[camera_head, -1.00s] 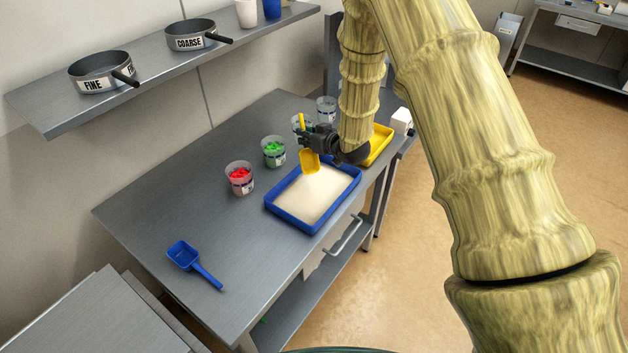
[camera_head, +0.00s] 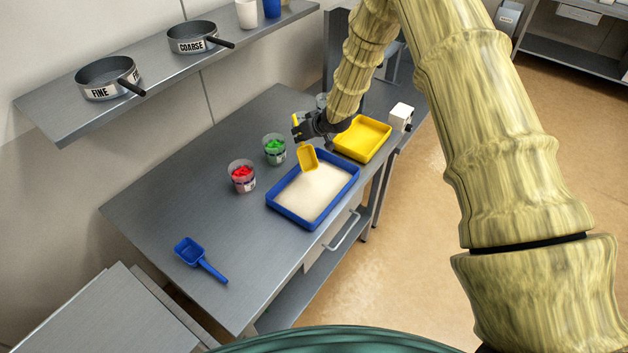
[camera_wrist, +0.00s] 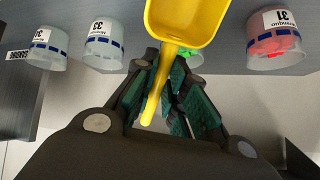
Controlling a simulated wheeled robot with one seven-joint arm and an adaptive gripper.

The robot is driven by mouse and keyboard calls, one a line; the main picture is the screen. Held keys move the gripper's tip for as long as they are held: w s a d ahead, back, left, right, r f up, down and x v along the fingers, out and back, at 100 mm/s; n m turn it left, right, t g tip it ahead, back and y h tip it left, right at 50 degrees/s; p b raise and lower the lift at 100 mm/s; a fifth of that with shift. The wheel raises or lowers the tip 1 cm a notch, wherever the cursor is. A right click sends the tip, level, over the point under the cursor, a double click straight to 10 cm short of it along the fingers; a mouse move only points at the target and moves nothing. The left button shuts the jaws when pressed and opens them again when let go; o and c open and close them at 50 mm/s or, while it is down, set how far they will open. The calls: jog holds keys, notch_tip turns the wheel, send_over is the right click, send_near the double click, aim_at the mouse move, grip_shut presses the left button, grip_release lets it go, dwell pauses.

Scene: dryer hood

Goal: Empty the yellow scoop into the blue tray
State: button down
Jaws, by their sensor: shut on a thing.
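The yellow scoop (camera_head: 308,157) is in my gripper (camera_head: 299,130), which is shut on its handle. In the head view the scoop hangs with its bowl low, over the far left end of the blue tray (camera_head: 285,214). The blue tray lies on the grey table and holds a flat layer of pale, sand-like material. In the wrist view the scoop's bowl (camera_wrist: 188,18) is at the top, cut off by the frame edge, with its handle between the fingers of my gripper (camera_wrist: 160,85). No grains can be made out in the bowl.
A yellow tray (camera_head: 363,139) stands right behind the blue tray. Tubs with red pieces (camera_head: 242,176) and green pieces (camera_head: 274,149) stand to the left. A blue scoop (camera_head: 200,259) lies at the near left, with clear table around it. Pans (camera_head: 108,78) sit on the shelf above.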

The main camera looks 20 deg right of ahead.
aim_at(298, 135)
jog(key=shift+w+f+g, duration=0.5)
jog(key=shift+w+g, duration=0.1)
jog(key=shift+w, duration=0.25)
jog(key=shift+w+a+f+g, duration=0.25)
jog(key=shift+f+g, duration=0.05)
jog(key=shift+f, duration=0.2)
jog(key=w+m+g+h+b, duration=0.1)
jog(key=w+g+b, duration=0.5)
jog(key=w, duration=0.3)
jog(key=shift+a+f+g+h+b, duration=0.15)
jog(key=shift+a+g+h+b, duration=0.15)
jog(key=shift+a+b, duration=0.15)
dwell(0.5)
dwell(0.6)
jog(key=shift+d, duration=0.1)
